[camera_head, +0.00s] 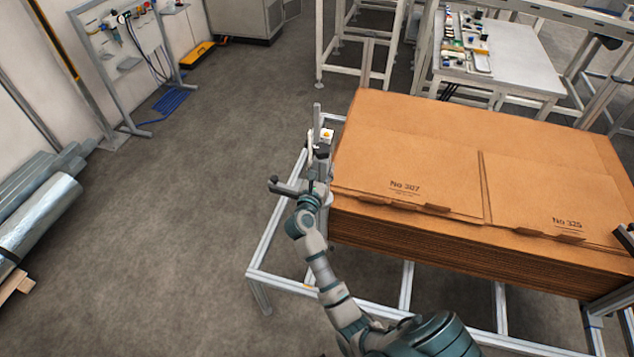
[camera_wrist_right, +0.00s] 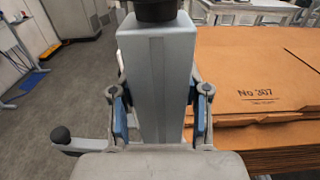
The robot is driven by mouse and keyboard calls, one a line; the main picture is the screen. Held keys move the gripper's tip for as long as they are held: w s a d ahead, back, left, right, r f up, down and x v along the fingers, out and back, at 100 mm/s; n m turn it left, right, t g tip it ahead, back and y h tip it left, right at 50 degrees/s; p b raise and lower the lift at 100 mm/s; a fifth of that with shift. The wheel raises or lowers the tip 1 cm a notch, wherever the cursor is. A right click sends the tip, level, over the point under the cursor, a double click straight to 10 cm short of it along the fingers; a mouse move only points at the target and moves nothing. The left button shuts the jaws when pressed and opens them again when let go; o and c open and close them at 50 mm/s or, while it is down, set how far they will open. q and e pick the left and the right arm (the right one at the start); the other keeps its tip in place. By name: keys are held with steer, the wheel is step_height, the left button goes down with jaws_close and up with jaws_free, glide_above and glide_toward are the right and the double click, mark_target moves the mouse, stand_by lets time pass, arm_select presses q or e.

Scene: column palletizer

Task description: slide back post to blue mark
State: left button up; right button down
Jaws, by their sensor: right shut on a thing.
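The back post (camera_head: 317,122) is a grey upright at the left side of the cardboard stack, on the metal frame. In the right wrist view the post (camera_wrist_right: 158,75) is a broad grey column with a dark part at its top. My right gripper (camera_head: 315,182) is at the post. In the wrist view its two blue-padded fingers (camera_wrist_right: 160,112) are shut on the post, one on each side. A lever with a black knob (camera_wrist_right: 60,134) sticks out to the left below. I cannot make out the blue mark in either view.
The cardboard stack (camera_head: 400,155) stands right beside the post, on a metal frame (camera_head: 262,290). A table with small parts (camera_head: 520,70) stands behind. Foil rolls (camera_head: 40,215) lie at the far left. The floor (camera_head: 190,240) left of the frame is clear.

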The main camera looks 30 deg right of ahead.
steer(key=shift+w+r, duration=0.1)
steer(key=shift+r, duration=0.3)
steer(key=c, duration=0.7)
jaws_free()
steer(key=shift+o, duration=0.8)
steer(key=shift+w+d+f, duration=0.15)
steer(key=shift+f, duration=0.1)
arm_select(q)
steer(key=shift+s+a, duration=0.15)
steer(key=shift+a, duration=0.3)
arm_select(e)
steer(key=v, duration=1.2)
steer(key=shift+d+f, duration=0.1)
steer(key=shift+f, duration=0.05)
